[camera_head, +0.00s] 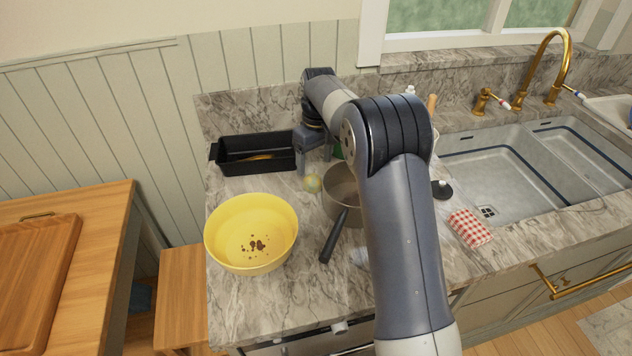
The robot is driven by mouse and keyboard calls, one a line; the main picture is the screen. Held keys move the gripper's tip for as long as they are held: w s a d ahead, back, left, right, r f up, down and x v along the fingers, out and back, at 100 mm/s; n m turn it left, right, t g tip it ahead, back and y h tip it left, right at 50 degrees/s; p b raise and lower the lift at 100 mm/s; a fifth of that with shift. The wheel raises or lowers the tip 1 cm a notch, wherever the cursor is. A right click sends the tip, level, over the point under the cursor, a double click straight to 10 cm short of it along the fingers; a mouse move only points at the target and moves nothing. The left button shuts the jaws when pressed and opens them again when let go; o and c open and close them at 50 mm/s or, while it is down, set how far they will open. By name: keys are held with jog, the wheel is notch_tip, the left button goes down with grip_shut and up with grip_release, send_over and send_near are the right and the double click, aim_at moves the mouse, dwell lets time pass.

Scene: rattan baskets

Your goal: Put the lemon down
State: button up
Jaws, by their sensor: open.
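A black tray (228,167) with something yellow-brown inside stands at the back left. A yellow bowl (222,248) with dark bits is in front. A pot (330,208) is partly hidden by my arm. A checkered cloth (469,228) lies by the sink (500,175).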

aim_at(314, 177)
jog(key=shift+s+a+f+p, duration=0.15)
jog(key=shift+f+p, duration=0.35)
jog(key=shift+f, duration=1.3)
jog(key=shift+s+a+f+p, duration=0.1)
jog(key=shift+s+f+p, duration=0.25)
jog(key=shift+f, duration=1.4)
jog(key=shift+w, duration=0.1)
jog(key=shift+c, duration=0.4)
jog(key=c, duration=1.1)
